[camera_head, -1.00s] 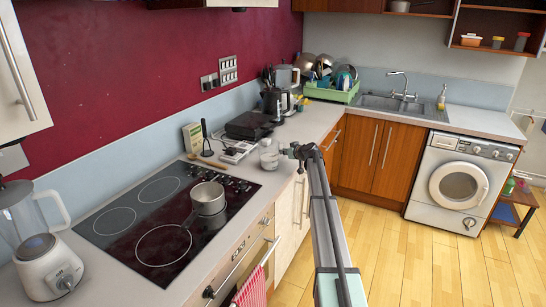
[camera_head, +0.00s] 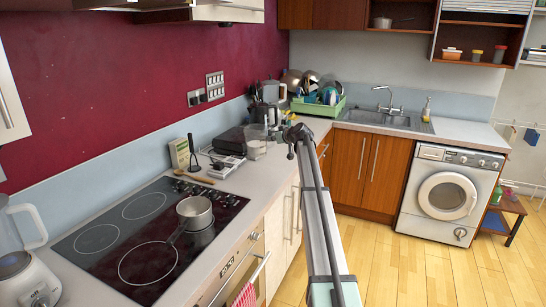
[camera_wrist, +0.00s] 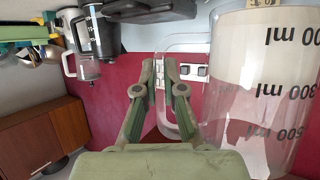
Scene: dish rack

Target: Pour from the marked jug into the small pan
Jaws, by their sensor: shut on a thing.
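The marked jug (camera_head: 256,144) is clear, with black ml marks and pale contents in its lower part. It looks upright and held above the counter, right of the hob's far end. In the wrist view the jug (camera_wrist: 262,110) fills the right side, upside down in the picture. My gripper (camera_wrist: 160,72) is shut on the jug's handle; in the head view my gripper (camera_head: 291,136) is small, just right of the jug. The small pan (camera_head: 194,212) stands on the black hob, its handle pointing towards the front left. Its inside is mostly hidden.
A wooden spoon (camera_head: 195,178), a dark masher (camera_head: 193,152) and a green-white box (camera_head: 180,155) lie or stand behind the hob (camera_head: 97,238). A blender (camera_head: 25,265) stands at left. A kettle and the green dish rack (camera_head: 318,107) are farther back.

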